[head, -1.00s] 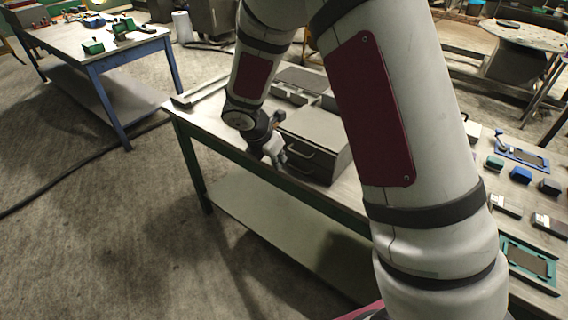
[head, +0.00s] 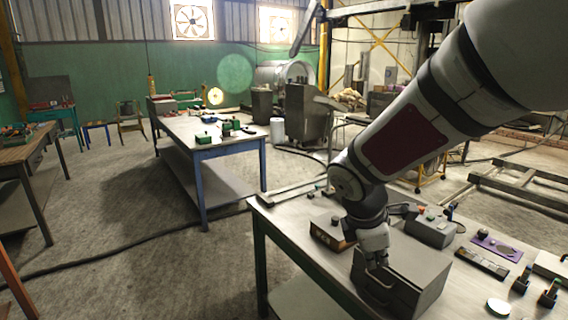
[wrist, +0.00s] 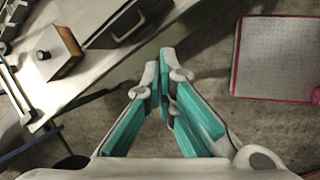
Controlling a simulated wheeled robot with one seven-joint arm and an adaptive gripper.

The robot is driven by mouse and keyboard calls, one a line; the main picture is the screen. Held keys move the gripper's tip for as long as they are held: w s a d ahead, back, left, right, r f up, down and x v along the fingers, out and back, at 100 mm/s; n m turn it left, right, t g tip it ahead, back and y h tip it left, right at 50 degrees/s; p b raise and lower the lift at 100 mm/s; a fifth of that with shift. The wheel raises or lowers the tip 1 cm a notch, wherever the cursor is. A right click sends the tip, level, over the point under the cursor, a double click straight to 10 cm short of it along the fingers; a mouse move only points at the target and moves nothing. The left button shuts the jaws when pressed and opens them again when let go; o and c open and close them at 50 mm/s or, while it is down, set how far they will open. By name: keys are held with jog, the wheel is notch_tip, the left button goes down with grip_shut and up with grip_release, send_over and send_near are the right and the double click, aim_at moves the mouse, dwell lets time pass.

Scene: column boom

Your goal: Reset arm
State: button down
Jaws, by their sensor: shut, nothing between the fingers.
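My gripper (head: 376,267) hangs from my arm beside the front of a grey drawer box (head: 425,268) on the workbench. In the wrist view its teal-padded fingers (wrist: 164,75) meet near the tips, with nothing between them. The fingertips point towards the floor just off the bench edge, apart from the drawer box. The drawer box's dark handle also shows at the top of the wrist view (wrist: 128,22). My arm comes in from the upper right of the head view.
The grey bench top (head: 295,222) carries a small wooden-sided box (head: 330,232), a grey case (head: 430,229), a purple plate (head: 496,247) and small parts at the right. A blue-legged table (head: 228,143) stands behind. Open floor (head: 120,215) lies to the left.

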jog(key=s+r+m+y, duration=0.1)
jog(key=s+r+m, duration=0.2)
jog(key=s+m, duration=0.3)
jog(key=s+r+m+t+y, duration=0.1)
jog(key=s+r+m, duration=0.3)
jog(key=s, duration=0.4)
jog(key=s+r+m+t+y, duration=0.1)
jog(key=s+r+m+y, duration=0.1)
jog(key=s+m, duration=0.4)
jog(key=shift+s+r+m, duration=0.4)
jog(key=shift+r+m, duration=0.4)
jog(key=shift+r, duration=0.1)
jog(key=shift+d, duration=0.1)
